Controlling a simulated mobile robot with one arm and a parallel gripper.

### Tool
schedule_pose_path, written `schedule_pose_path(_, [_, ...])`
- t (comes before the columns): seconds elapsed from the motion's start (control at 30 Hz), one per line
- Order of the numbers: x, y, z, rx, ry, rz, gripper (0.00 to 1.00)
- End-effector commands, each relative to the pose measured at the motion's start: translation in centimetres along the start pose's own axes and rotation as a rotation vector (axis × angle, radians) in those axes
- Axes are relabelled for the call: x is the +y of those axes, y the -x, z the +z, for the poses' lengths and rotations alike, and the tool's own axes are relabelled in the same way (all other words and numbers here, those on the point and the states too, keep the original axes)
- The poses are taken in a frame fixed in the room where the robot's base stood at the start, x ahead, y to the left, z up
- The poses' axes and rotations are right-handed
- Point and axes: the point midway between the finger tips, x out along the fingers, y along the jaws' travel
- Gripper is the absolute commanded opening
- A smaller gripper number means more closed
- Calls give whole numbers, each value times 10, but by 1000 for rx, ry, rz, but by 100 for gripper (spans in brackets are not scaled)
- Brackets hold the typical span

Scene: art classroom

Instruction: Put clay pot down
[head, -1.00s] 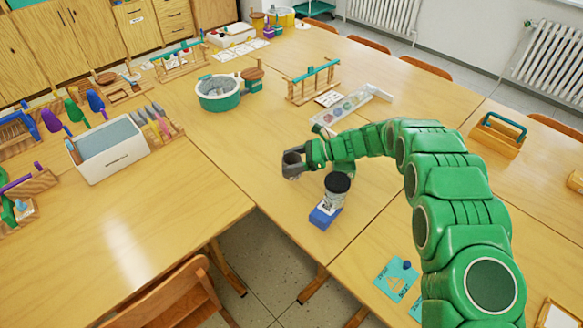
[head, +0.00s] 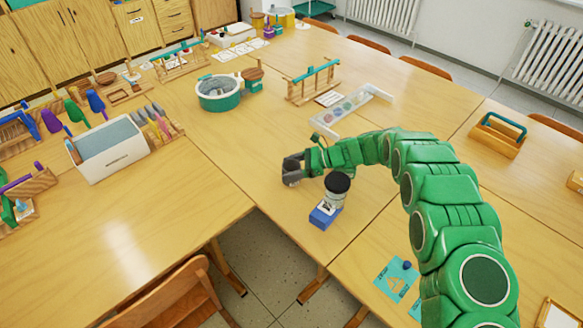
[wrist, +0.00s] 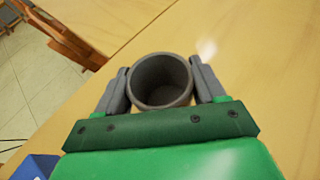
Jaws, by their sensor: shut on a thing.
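The clay pot (wrist: 162,101) is a small grey round cup with an open, empty top. It sits upright between the two fingers of my gripper (wrist: 162,88) in the wrist view, with a finger against each side. In the head view my gripper (head: 292,172) is low over the middle table (head: 237,138), and the dark pot (head: 291,179) shows at its end. I cannot tell for sure whether the pot's base touches the wood.
A blue box (head: 325,213) with a black-lidded jar (head: 336,188) stands close to the right of my gripper. A paint palette (head: 345,115) lies behind. A teal-and-grey tub (head: 219,93) stands farther back left. The tabletop left of the gripper is clear.

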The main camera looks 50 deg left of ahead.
Motion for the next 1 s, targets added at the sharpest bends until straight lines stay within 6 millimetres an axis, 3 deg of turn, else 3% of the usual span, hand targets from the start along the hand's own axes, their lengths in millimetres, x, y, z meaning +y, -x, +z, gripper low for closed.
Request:
schedule_pose_path(0.07, [0,-1,-2,0,0,0,33])
schedule_pose_path(0.1, [0,-1,-1,0,0,0,75])
schedule_pose_path(0.23, [0,-1,-1,0,0,0,95])
schedule_pose_path(0.63, [0,2,2,0,0,-1,95])
schedule_pose_path(1.0, [0,63,1,-1,-1,-1,95])
